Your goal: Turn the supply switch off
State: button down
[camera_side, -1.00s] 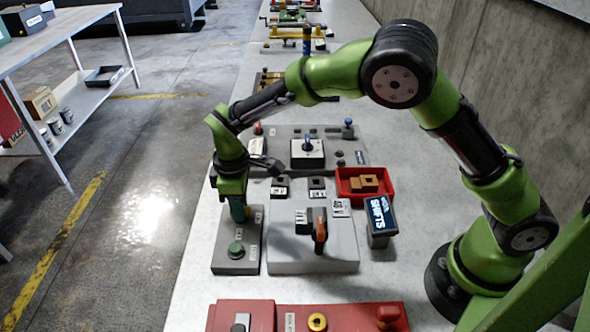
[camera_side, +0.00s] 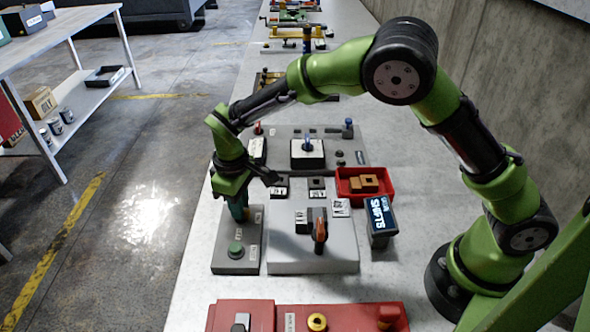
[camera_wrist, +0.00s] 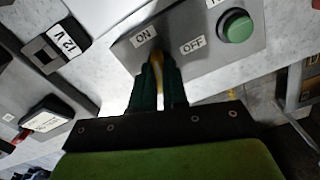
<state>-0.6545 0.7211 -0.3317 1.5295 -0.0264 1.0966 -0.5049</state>
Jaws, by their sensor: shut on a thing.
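The supply switch is a yellowish lever (camera_wrist: 157,62) on a grey panel (camera_wrist: 222,62), with an ON label (camera_wrist: 143,36) and an OFF label (camera_wrist: 192,46) beside it. Its visible part shows between my fingers, nearer the ON label. My gripper (camera_wrist: 158,75) is shut on the lever, one dark green finger on each side. In the side view my gripper (camera_side: 239,212) reaches down to the far half of the same panel (camera_side: 233,266) and hides the lever there. The lever's base and exact lean cannot be made out.
A green button (camera_side: 236,249) sits on the same panel, nearer the side camera. A red panel (camera_side: 355,316) lies in front.

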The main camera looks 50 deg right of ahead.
jog(key=m, duration=1.4)
jog(key=shift+r, duration=0.1)
dwell(0.6)
jog(key=c, duration=1.1)
grip_release()
jog(key=shift+c, duration=0.2)
notch_tip(320, 180, up, 17)
